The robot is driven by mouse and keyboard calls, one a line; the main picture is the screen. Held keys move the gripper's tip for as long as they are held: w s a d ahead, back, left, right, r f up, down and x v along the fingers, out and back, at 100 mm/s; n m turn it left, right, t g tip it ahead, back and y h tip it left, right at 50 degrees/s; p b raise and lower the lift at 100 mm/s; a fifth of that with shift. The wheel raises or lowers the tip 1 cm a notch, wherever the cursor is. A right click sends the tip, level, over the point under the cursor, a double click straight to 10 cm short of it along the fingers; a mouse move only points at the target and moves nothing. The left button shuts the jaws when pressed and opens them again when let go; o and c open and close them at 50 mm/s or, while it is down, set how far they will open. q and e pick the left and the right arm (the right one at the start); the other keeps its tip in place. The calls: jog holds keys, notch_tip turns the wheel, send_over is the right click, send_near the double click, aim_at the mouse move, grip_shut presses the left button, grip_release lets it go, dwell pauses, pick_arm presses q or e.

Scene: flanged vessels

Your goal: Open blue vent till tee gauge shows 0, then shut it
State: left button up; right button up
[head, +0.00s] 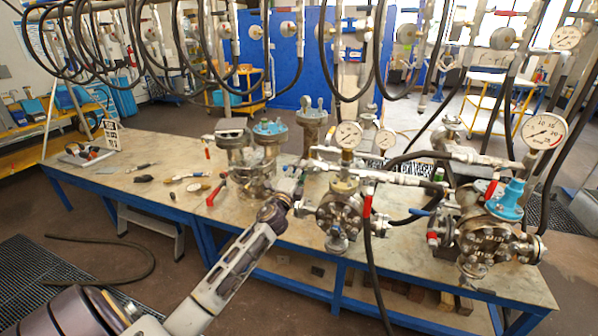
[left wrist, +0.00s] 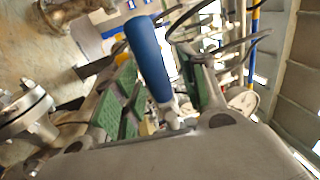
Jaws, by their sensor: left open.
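The blue vent handle (left wrist: 150,58) shows large in the left wrist view, a rounded blue grip on a pale metal stem. My left gripper (left wrist: 158,75) is open, its green-padded fingers on either side of the handle; I cannot tell whether either pad touches it. In the head view my left gripper (head: 298,177) is small, at the end of my arm, left of the middle vessel, and its fingers hide the vent. A white-faced gauge (head: 348,135) stands on the pipe tee above that vessel; its reading is too small to tell. My right gripper is not in view.
Red-handled valves (head: 367,206) and another blue lever (head: 420,212) are close by. A large gauge (head: 543,131) stands at the right. Black hoses hang over the bench. Loose tools (head: 197,187) lie on the table (head: 130,182), whose left part has free room.

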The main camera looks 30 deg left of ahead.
pick_arm(q)
jog(key=v, duration=1.1)
jog(key=shift+s, duration=0.4)
jog(key=shift+d+f, duration=0.1)
dwell(3.1)
jog(key=w+a+r+m+h+b, duration=0.1)
jog(key=w+a+m+h, duration=0.2)
jog(key=a, duration=0.6)
jog(key=w+a+m+h+b, duration=0.1)
jog(key=a+m+h, duration=0.1)
jog(key=a+m, duration=0.45)
jog(key=s+d+g+h, duration=0.1)
jog(key=h, duration=0.2)
jog(key=s+d+g+h, duration=0.1)
jog(key=s+h, duration=0.1)
jog(key=h, duration=0.1)
jog(key=s+d+m+g+h, duration=0.1)
jog(key=h, duration=0.3)
jog(key=shift+s+d+f, duration=0.15)
jog(key=shift+s+f, duration=0.2)
jog(key=shift+f, duration=0.05)
jog(key=shift+w+d, duration=0.1)
